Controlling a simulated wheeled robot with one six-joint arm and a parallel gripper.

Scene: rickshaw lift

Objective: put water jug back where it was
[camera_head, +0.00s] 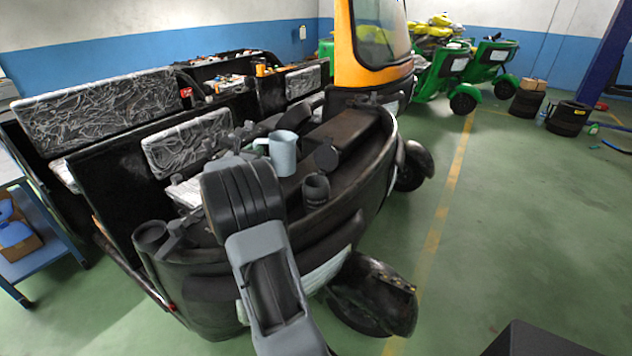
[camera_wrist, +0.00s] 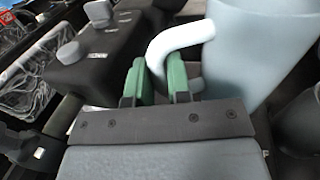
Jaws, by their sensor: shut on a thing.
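The water jug (camera_head: 283,152) is pale blue-grey with a side handle. In the head view it is upright above the dark front body of the near rickshaw (camera_head: 345,135). In the wrist view the jug (camera_wrist: 245,50) fills the upper right, and its handle (camera_wrist: 180,38) curves down to my gripper. My gripper (camera_wrist: 160,80) has green finger pads, shut on the jug's handle. In the head view my arm hides the gripper's fingers. I cannot tell whether the jug's base touches the surface under it.
A dark cup-like part (camera_head: 316,190) is close to the jug's right. Plastic-wrapped seats (camera_head: 100,115) stand at the left, beside a blue cart (camera_head: 40,250). Green rickshaws (camera_head: 445,70) and black tyres (camera_head: 568,118) are at the back. The green floor (camera_head: 500,220) at the right is clear.

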